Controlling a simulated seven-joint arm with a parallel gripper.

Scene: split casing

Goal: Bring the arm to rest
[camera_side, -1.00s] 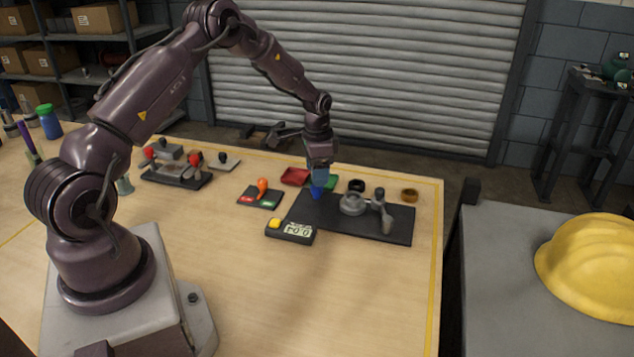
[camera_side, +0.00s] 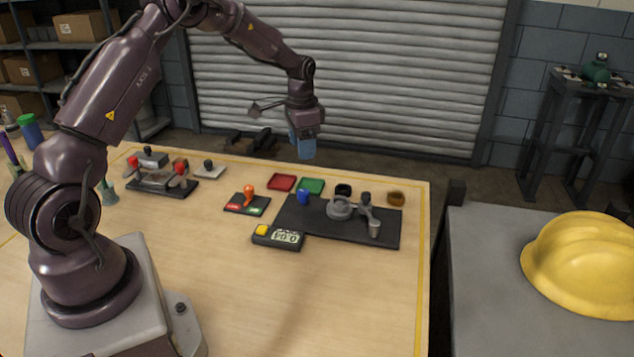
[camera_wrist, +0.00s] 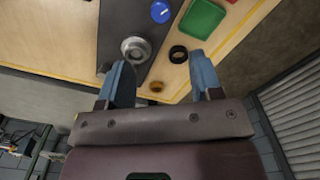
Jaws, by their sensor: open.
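My gripper (camera_side: 303,148) is raised above the back of the workbench in the side view, pointing down. Its blue fingers stand apart with nothing between them in the wrist view (camera_wrist: 160,82). Below it lies a dark mat (camera_side: 290,218) holding a round grey casing part (camera_side: 340,208), a blue knob-like piece (camera_side: 304,197) and a grey part with a lever and cylinder (camera_side: 370,218). The casing part (camera_wrist: 135,49) and the blue piece (camera_wrist: 160,12) also show in the wrist view. My gripper touches none of them.
A switch box (camera_side: 247,203), a display device (camera_side: 278,237) and a clamp fixture (camera_side: 160,178) stand to the left. The front bench is clear.

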